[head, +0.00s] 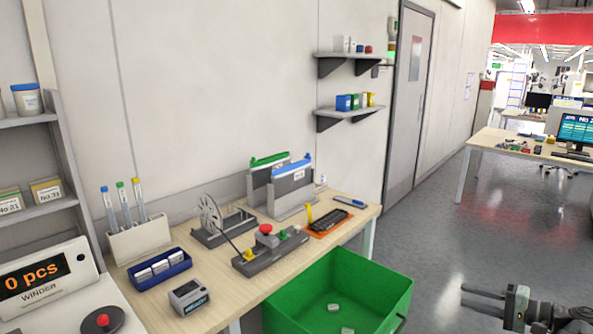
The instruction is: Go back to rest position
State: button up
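My gripper (464,295) shows at the bottom right, its two dark fingers pointing left. A gap shows between the fingers and nothing is in it. It is out over the grey floor, to the right of the green bin (392,305) and apart from it. The rest of my arm is cut off by the lower right corner.
A wooden workbench (225,275) with a red-button fixture (268,246), reel stand (212,222) and blue tray (160,268) stands left. The green bin holds a few pale pieces. A desk (510,145) stands far right. The floor (450,240) between is clear.

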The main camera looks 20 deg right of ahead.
jog(key=w+a+f+n+g+y+b, duration=0.2)
jog(key=w+a+f+b, duration=0.3)
jog(key=w+a, duration=0.15)
jog(key=w+a+f+n+g+y+b, duration=0.1)
jog(key=w+a+f+n+y+b, duration=0.1)
jog(key=w+a+f+b, duration=0.45)
jog(key=w+a+f+n+g+b, duration=0.1)
jog(key=a+f+g+b, duration=0.25)
jog(key=a+f, duration=0.45)
jog(key=w+a+f+n+g+b, duration=0.15)
jog(key=a+f+b, duration=0.25)
jog(key=a, duration=0.7)
jog(key=w+a+f+n+g+b, duration=0.1)
jog(key=a+f+n+g+b, duration=0.15)
jog(key=a+f, duration=0.6)
jog(key=s+a+f+n+g+h+b, duration=0.1)
jog(key=s+a+f+g+h+b, duration=0.15)
jog(key=a+f+b, duration=0.35)
jog(key=s+a+f+n+g+h+b, duration=0.1)
jog(key=s+a+f+n+h+b, duration=0.2)
jog(key=a+f, duration=0.5)
jog(key=d+f+m+h, duration=0.1)
jog(key=d+f+h, duration=0.3)
jog(key=d+h, duration=0.4)
notch_tip(320, 180, up, 38)
jog(key=y+p, duration=0.1)
jog(key=p, duration=3.6)
jog(key=shift+w+d+f+t, duration=0.15)
jog(key=shift+d+f+t, duration=0.05)
jog(key=shift+d+t, duration=0.2)
